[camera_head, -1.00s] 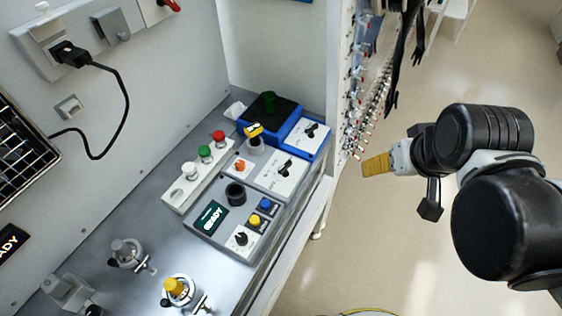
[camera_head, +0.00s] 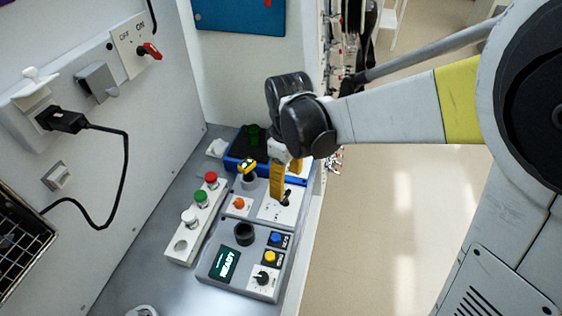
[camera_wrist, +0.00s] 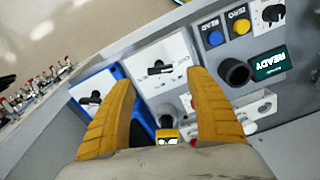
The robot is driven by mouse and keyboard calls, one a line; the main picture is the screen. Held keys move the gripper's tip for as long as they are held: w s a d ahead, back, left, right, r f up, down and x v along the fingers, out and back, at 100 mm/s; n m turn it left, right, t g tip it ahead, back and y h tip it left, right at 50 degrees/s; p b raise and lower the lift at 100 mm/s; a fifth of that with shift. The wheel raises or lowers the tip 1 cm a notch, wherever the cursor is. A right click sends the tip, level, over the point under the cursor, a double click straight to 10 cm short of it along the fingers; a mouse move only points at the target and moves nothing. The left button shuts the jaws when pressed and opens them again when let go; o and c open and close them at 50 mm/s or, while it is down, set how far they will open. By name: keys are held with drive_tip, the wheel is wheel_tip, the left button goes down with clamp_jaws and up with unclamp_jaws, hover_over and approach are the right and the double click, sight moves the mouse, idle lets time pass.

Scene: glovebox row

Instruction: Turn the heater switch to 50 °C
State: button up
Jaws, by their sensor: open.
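A black rotary switch (camera_head: 286,199) sits on a white panel of the grey unit; it also shows in the wrist view (camera_wrist: 158,69). The small labels around it are too blurred to read for sure. My gripper (camera_head: 285,183) points down over this panel with its yellow fingers apart and empty. In the wrist view the switch appears between the fingertips (camera_wrist: 161,78); whether they touch the panel cannot be told. A second black switch (camera_wrist: 92,98) is on the blue unit (camera_wrist: 117,73), near the left finger. My gripper partly hides the panels in the head view.
A grey box with a READY display (camera_head: 225,264), a blue button (camera_head: 276,239), a yellow button (camera_head: 270,257) and a black knob (camera_head: 263,278) stands in front. A strip with red, green and white buttons (camera_head: 200,198) lies left. A plug with a cable (camera_head: 66,119) is on the wall.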

sight(286, 195)
wheel_tip(286, 195, down, 6)
drive_tip(key=shift+f+b, duration=0.2)
drive_tip(key=shift+b, duration=0.65)
drive_tip(key=c, duration=1.2)
